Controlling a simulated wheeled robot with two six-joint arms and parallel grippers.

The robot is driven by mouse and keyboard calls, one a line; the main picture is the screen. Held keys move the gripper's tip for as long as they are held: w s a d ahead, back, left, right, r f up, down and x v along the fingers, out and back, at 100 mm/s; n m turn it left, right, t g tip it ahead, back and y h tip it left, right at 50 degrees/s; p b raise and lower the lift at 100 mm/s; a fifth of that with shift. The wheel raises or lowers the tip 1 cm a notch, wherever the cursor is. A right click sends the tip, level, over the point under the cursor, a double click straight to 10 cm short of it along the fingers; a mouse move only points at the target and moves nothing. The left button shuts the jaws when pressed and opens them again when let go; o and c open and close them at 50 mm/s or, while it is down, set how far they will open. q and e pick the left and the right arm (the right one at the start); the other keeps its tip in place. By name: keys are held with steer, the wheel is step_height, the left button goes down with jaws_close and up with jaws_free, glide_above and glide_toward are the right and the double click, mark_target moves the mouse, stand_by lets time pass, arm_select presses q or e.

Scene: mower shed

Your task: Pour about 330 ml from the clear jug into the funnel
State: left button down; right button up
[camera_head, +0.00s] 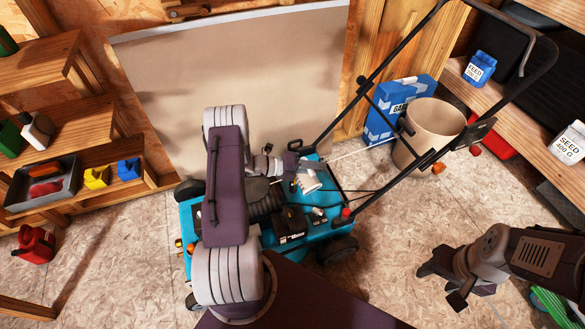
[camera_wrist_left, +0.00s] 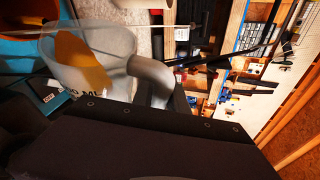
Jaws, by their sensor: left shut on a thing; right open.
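The clear jug (camera_head: 309,183) is over the teal mower (camera_head: 270,225) in the head view, small and partly covered by my left gripper (camera_head: 304,163). That gripper is shut on the jug. In the left wrist view the clear jug (camera_wrist_left: 118,42) shows close up, with its pale curved handle and amber-orange colour inside, apparently liquid. Dark print ending in "ML" shows by its lower edge. I cannot tell its tilt or make out a stream. I cannot pick out the funnel for certain. My right gripper (camera_head: 441,285) is open and empty at the lower right.
The mower's black handlebar (camera_head: 375,85) rises to the upper right. A beige bucket (camera_head: 430,130) and a blue-white bag (camera_head: 385,120) stand behind it. Wooden shelves (camera_head: 75,135) are at left, with a red can (camera_head: 34,243) below. The floor between mower and right gripper is clear.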

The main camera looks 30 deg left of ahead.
mark_target(306, 158)
arm_select(q)
steer(key=shift+w+a+r+n+h+b, duration=0.3)
steer(key=shift+w+a+r, duration=0.1)
steer(key=shift+a, duration=0.25)
steer(key=shift+w+a+r+n+h+b, duration=0.2)
steer(key=shift+w+a+r+n+b, duration=0.15)
steer(key=shift+a, duration=0.3)
stand_by(1.1)
steer(key=d, duration=0.1)
steer(key=s+d+f+m+p, duration=0.1)
steer(key=d+y, duration=0.1)
steer(key=shift+s+f+m+p, duration=0.2)
steer(key=shift+s+m+p, duration=0.05)
steer(key=shift+s+p, duration=0.1)
steer(key=shift+f, duration=0.1)
steer(key=shift+s+d+f, duration=0.1)
steer(key=shift+f, duration=0.25)
steer(key=s+d+f+m+t+y+b, duration=0.1)
steer(key=s+d+f+m+y+b, duration=0.1)
steer(key=f, duration=0.4)
steer(key=s+d+f+m+t+y+b, duration=0.2)
steer(key=d+f+m+y+b, duration=0.2)
steer(key=d+f+m+b, duration=0.2)
steer(key=shift+s+m+y, duration=0.3)
steer(key=shift+m, duration=0.4)
